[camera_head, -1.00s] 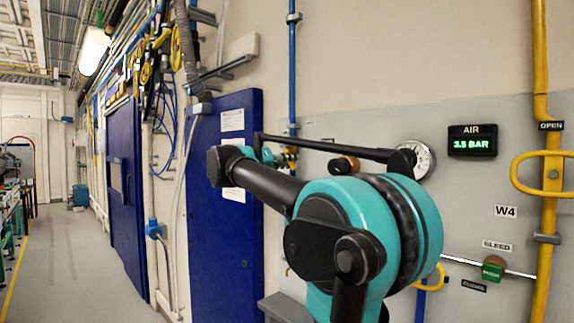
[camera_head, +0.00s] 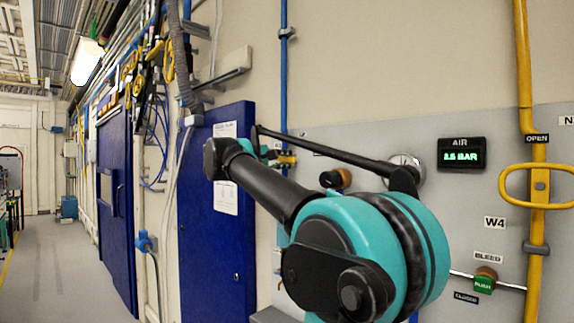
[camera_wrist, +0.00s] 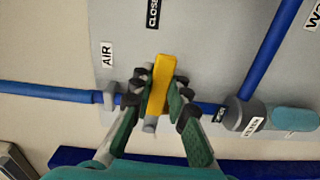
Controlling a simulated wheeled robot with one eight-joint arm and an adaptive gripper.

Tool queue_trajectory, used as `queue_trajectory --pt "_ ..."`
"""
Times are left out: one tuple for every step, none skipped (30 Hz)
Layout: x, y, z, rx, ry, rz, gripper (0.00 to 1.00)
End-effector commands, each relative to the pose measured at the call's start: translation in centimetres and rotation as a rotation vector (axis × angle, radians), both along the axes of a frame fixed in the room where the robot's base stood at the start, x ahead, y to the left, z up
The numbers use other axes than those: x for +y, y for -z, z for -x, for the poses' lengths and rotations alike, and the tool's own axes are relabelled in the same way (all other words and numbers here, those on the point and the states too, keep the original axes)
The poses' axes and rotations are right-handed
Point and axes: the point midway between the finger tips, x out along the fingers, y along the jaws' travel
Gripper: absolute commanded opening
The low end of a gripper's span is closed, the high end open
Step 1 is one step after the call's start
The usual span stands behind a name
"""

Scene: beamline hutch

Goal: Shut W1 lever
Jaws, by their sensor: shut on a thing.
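The yellow lever (camera_wrist: 161,80) is between the fingers of my gripper (camera_wrist: 157,100) in the wrist view. My gripper is shut on it. The lever lies crosswise to the blue pipe (camera_wrist: 55,92), its free end pointing towards a black CLOSED label (camera_wrist: 153,12). A small OPEN label (camera_wrist: 218,115) sits beside the pipe. A label at the upper right (camera_wrist: 314,16) starts with W but is cut off. In the head view the lever (camera_head: 287,159) shows small beyond my arm, and the fingers are largely hidden.
An AIR display (camera_head: 460,154) and a gauge stand on the grey panel. The W4 label (camera_head: 495,223), a yellow pipe with a handle (camera_head: 541,186) and a green-ended bleed valve (camera_head: 484,281) are at right. A blue door (camera_head: 215,250) stands behind my arm. The left aisle floor is clear.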

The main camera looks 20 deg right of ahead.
Motion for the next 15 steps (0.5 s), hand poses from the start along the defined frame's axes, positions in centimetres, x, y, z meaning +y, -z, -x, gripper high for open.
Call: queue_trajectory --pt "0.03 -0.13 -0.02 0.019 -0.001 0.007 0.0" --pt "0.03 -0.2 -0.03 0.03 -0.001 0.011 0.0" --pt "0.03 -0.27 -0.02 0.042 -0.001 0.015 0.0" --pt "0.02 -0.32 -0.03 0.051 -0.001 0.018 0.0" --pt "0.02 -0.37 -0.03 0.058 -0.001 0.021 0.0" --pt "0.02 -0.42 -0.03 0.067 -0.001 0.024 0.0" --pt "0.02 -0.46 -0.04 0.071 -0.001 0.026 0.0" --pt "0.02 -0.49 -0.04 0.076 -0.001 0.028 0.0" --pt "0.02 -0.52 -0.03 0.082 -0.001 0.03 0.0" --pt "0.02 -0.54 -0.03 0.085 -0.001 0.031 0.0" --pt "0.02 -0.56 -0.04 0.086 -0.001 0.031 0.0" --pt "0.03 -0.58 -0.04 0.089 -0.001 0.032 0.0" --pt "0.03 -0.59 -0.03 0.09 -0.001 0.033 0.0" --pt "0.03 -0.6 -0.03 0.091 -0.001 0.033 0.0" --pt "0.04 -0.6 -0.04 0.091 -0.001 0.033 0.0"
